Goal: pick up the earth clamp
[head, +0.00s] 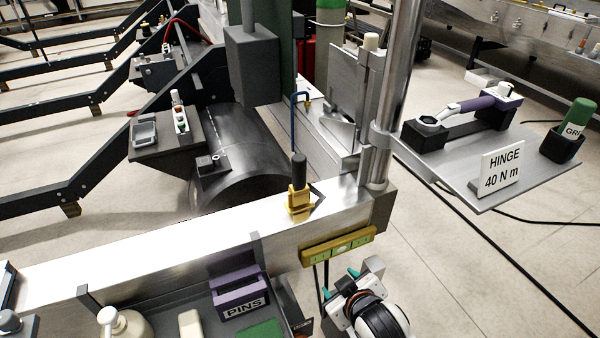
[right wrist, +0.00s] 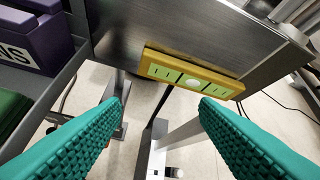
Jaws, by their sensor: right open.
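A yellow clamp-like piece with a black upright handle (head: 299,192) stands on top of the bright metal beam, near its right end. It looks like the earth clamp, but I cannot be sure from its shape. It is out of the right wrist view. My right gripper (head: 340,283) is below and in front of the beam, lower than the clamp and apart from it. In the right wrist view its two teal fingers (right wrist: 160,101) are wide apart with nothing between them. My left gripper is not in view.
A purple PINS box (head: 240,294) stands left. A post (head: 385,110) rises behind the beam's right end.

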